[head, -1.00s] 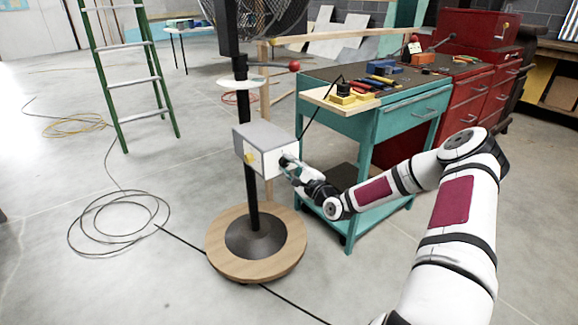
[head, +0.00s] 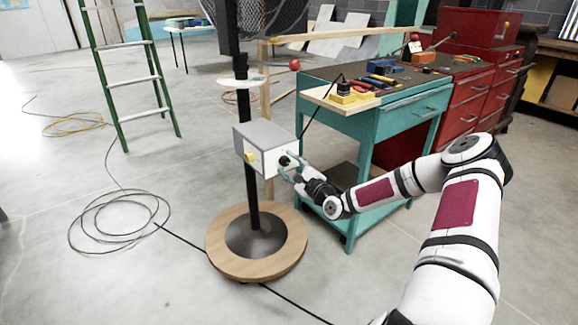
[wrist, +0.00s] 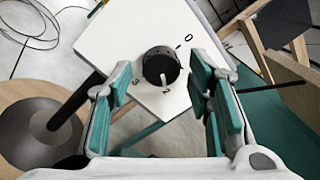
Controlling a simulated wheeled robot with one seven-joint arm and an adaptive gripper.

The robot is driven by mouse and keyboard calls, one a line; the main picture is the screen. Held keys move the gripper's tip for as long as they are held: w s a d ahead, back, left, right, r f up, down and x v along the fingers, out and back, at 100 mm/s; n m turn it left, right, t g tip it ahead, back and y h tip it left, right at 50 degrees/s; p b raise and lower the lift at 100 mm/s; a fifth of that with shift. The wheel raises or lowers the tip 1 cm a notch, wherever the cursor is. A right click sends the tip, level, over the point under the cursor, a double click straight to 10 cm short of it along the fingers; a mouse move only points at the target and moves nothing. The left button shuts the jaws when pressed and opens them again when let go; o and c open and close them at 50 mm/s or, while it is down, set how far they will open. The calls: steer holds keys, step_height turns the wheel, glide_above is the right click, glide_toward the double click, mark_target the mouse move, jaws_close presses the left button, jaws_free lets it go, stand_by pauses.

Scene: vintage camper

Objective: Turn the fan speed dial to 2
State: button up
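The control box (head: 266,140) is a grey box with a white front, on the black stand of the fan. The round black fan speed dial (head: 285,160) is on that front. In the wrist view the dial (wrist: 160,66) has a white pointer aimed down the picture, toward a mark that looks like 2. A 0 shows at its upper right and a 3 at its lower left. My gripper (wrist: 163,97) is open, with one teal-padded finger on each side of the dial in the picture. It holds nothing and appears apart from the dial.
A yellow knob (head: 250,158) is on the same box. The round wooden base (head: 225,256) stands on the floor. A teal workbench (head: 385,118) with tools is close behind my wrist. A cable coil (head: 110,225) lies at left.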

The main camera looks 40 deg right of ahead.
steer(key=s, duration=1.2)
steer(key=shift+f, duration=0.25)
stand_by(0.3)
